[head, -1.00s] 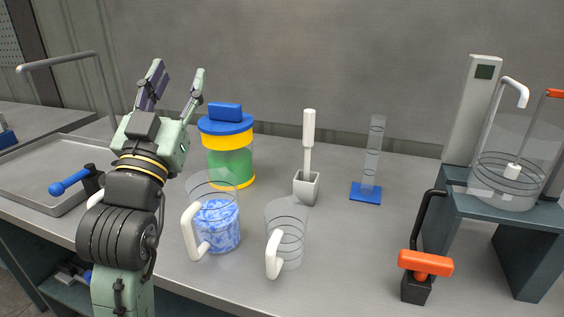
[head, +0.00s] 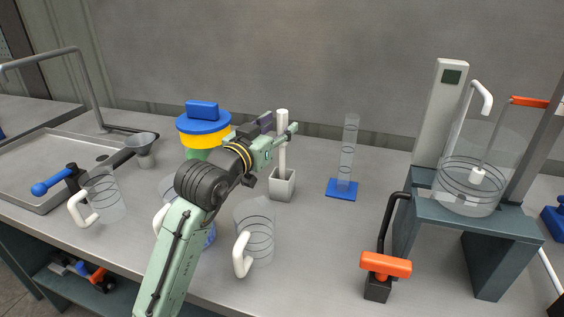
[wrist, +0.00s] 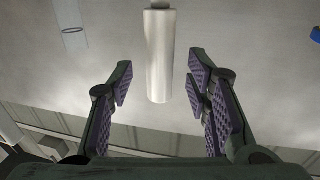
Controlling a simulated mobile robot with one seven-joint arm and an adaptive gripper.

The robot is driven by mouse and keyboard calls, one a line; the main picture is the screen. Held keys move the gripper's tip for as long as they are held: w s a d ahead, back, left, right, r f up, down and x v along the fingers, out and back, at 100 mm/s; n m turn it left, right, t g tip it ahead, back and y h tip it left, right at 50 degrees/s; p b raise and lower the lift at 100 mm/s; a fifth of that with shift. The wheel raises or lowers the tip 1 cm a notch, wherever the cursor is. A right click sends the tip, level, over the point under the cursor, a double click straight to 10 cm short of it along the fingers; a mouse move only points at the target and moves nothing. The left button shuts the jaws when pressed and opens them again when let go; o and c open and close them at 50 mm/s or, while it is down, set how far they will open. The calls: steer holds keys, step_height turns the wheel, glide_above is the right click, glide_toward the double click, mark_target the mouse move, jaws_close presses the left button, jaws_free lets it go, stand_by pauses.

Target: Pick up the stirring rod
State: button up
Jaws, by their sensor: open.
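The stirring rod (head: 283,156), a white rod with a thicker handle, stands upright in a small grey square holder (head: 283,186) near the middle of the bench. My gripper (head: 279,128) is open at handle height, its fingertips close to the rod in the head view. In the wrist view, the rod's white handle (wrist: 160,60) lies between the two open fingers (wrist: 160,80), with a gap on both sides. Its end points towards my palm. The rod's lower end is hidden inside the holder.
A blue-lidded jar (head: 203,125) and a clear jug (head: 254,232) with a white handle stand close by my arm. A measuring cylinder (head: 348,150) on a blue base is right of the holder. A dark stand (head: 487,222) bears a glass vessel. An orange-handled lever (head: 386,265) stands in front.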

steer(key=shift+x, duration=1.15)
steer(key=shift+c, duration=0.6)
jaws_close()
